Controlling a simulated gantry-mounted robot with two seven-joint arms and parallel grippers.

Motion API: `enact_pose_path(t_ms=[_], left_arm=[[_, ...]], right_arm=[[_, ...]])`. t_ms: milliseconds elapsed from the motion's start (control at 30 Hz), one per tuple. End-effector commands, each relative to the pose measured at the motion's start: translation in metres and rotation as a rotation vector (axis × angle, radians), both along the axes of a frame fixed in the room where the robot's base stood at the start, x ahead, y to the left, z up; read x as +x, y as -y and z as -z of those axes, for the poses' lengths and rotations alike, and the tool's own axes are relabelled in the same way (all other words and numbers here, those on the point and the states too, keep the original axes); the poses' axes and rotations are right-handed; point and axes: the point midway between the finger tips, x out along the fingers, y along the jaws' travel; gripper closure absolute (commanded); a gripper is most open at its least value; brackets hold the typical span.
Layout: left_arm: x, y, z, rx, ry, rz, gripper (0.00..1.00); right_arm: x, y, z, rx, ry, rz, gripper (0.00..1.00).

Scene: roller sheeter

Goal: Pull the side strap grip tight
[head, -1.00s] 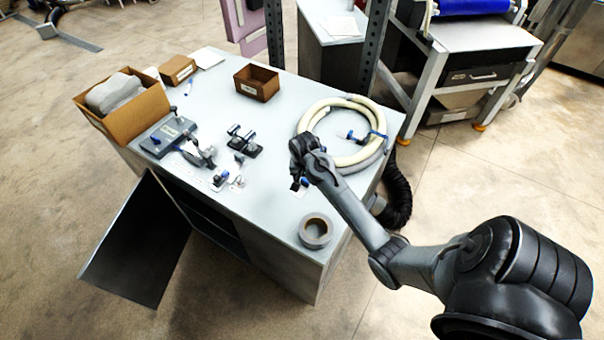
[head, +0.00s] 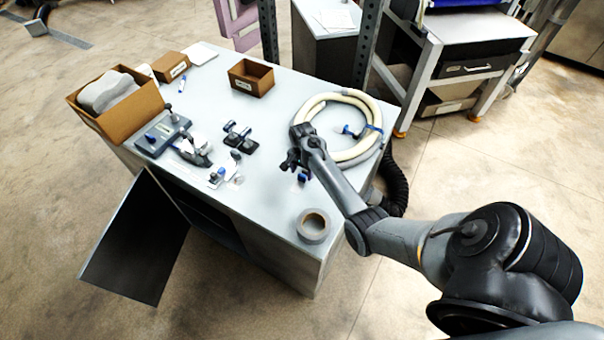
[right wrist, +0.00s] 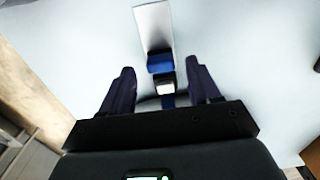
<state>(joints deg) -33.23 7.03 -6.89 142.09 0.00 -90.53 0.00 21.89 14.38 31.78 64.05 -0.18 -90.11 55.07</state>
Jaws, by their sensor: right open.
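In the right wrist view, a blue grip piece (right wrist: 160,63) with a white block (right wrist: 166,90) below it lies on a pale grey strip (right wrist: 153,25). I take the blue piece to be the side strap grip, though its type is hard to tell. My right gripper (right wrist: 162,77) is open, with one dark finger on each side of it and gaps between. In the head view the right gripper (head: 289,162) is low over the table, left of the hose coil. A small blue part (head: 303,176) shows beside it. My left gripper is not in view.
On the table (head: 262,205) are a hose coil (head: 365,153), a tape roll (head: 313,226), a black fixture (head: 240,140), a grey clamp-like device (head: 163,134), a small open box (head: 251,78) and a carton (head: 120,115). A metal post (head: 368,45) stands at the far edge.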

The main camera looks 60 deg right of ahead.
Motion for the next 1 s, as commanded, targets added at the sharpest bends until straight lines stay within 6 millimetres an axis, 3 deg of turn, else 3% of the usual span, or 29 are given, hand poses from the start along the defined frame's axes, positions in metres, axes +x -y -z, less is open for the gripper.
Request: enact_pose_path(t_ms=[200, 567, 900, 1000], left_arm=[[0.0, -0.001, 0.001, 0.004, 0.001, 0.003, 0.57], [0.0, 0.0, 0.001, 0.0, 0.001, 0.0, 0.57], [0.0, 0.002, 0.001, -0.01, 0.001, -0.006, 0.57], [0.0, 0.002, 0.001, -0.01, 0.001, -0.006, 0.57]], right_arm=[[0.0, 0.0, 0.018, -0.001, 0.0, 0.001, 0.38], [0.0, 0.0, 0.021, -0.001, 0.001, 0.0, 0.38], [0.0, 0.0, 0.021, -0.001, 0.001, 0.0, 0.89], [0.0, 0.0, 0.021, -0.001, 0.0, 0.0, 1.0]])
